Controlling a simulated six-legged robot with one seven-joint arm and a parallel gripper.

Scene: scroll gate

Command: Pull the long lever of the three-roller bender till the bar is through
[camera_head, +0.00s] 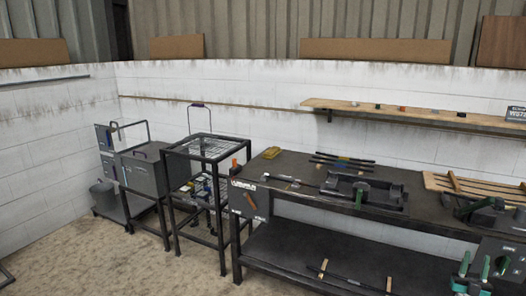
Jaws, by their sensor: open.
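A dark metal device (385,192) sits on the bench top, right of its middle, with a green part at its front. The bar cannot be made out for sure. My gripper is not in view.
The dark bench (262,169) has a lower shelf (290,262) with thin bars and green-handled tools (465,268). Bare floor (110,265) lies front left. A wooden shelf (345,105) hangs above.

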